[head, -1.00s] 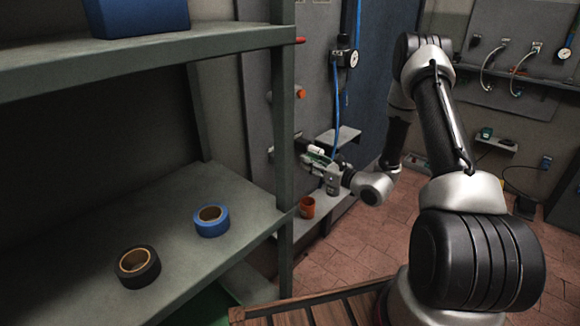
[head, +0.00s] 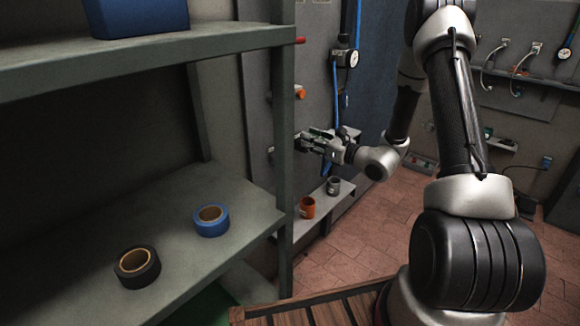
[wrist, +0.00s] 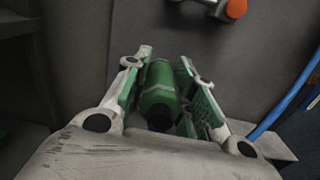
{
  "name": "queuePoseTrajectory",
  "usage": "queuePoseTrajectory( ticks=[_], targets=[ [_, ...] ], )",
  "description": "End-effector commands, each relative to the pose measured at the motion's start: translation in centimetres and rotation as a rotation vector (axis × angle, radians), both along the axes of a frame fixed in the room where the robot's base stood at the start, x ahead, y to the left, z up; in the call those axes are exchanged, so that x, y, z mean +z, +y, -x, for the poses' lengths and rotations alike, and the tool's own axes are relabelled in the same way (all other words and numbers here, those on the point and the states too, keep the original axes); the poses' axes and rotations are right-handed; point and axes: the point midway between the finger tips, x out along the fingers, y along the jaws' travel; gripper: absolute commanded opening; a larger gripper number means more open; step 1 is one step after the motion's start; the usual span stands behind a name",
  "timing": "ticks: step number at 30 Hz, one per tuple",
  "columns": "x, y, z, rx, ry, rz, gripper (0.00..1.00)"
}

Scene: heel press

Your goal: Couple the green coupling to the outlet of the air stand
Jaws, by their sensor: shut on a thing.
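My gripper (head: 308,140) is in front of the grey upright panel, above a low ledge. In the wrist view my gripper (wrist: 157,80) has its green-padded fingers shut on the green coupling (wrist: 158,92), which lies lengthwise between them. In the head view the coupling is too small and covered to make out clearly. A metal fitting with an orange end (head: 300,92) is on the panel above my gripper; it also shows in the wrist view (wrist: 232,9), ahead and to the right, apart from the coupling. I cannot tell whether it is the air stand's outlet.
An orange cup (head: 307,208) and a grey cup (head: 333,186) stand on the ledge below my gripper. A blue hose (head: 334,95) hangs to the right, beneath a gauge (head: 345,58). A shelf post (head: 283,130) stands close on the left. Blue tape (head: 211,221) lies on the shelf.

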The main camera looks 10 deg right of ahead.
Motion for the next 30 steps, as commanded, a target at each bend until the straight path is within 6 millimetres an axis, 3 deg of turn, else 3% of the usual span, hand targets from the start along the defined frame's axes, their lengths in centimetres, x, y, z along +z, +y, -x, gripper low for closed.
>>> queuePoseTrajectory(
  ticks=[30],
  targets=[
    [9.0,0.0,0.0,0.0,-0.001,0.0,0.0]
  ],
)
